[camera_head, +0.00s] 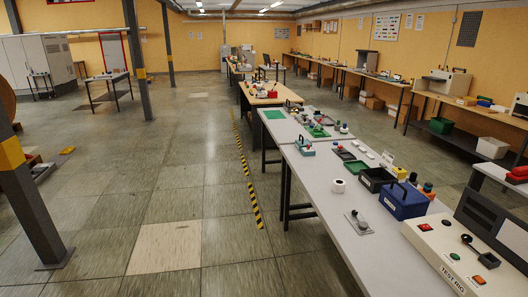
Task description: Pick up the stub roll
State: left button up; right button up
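A small white roll (338,186), which looks like the stub roll, stands on the near grey table (318,193) close to its left edge. It shows a dark hole in its top. Nothing touches it. It is small in the picture, so fine detail cannot be made out. Neither of my grippers shows in the head view.
Right of the roll are a black open bin (377,180) and a blue case (404,201). A grey plate with a knob (359,223) lies nearer, and a test rig box (463,258) stands nearest. Left of the table is open floor with yellow-black tape (246,170) and a dark post (30,205).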

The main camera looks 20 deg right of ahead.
aim_at(338, 185)
jog(key=i+l+z, duration=0.1)
jog(key=i+z, duration=0.25)
jog(key=i, duration=0.5)
jog(key=i+j+z, duration=0.15)
jog(key=i+z, duration=0.25)
jog(key=i, duration=0.4)
jog(key=i+z, duration=0.45)
jog(key=i+j+z, duration=0.15)
jog(key=i+z, duration=0.35)
jog(key=i+j+z, duration=0.8)
jog(key=z, duration=0.15)
jog(key=i, duration=0.05)
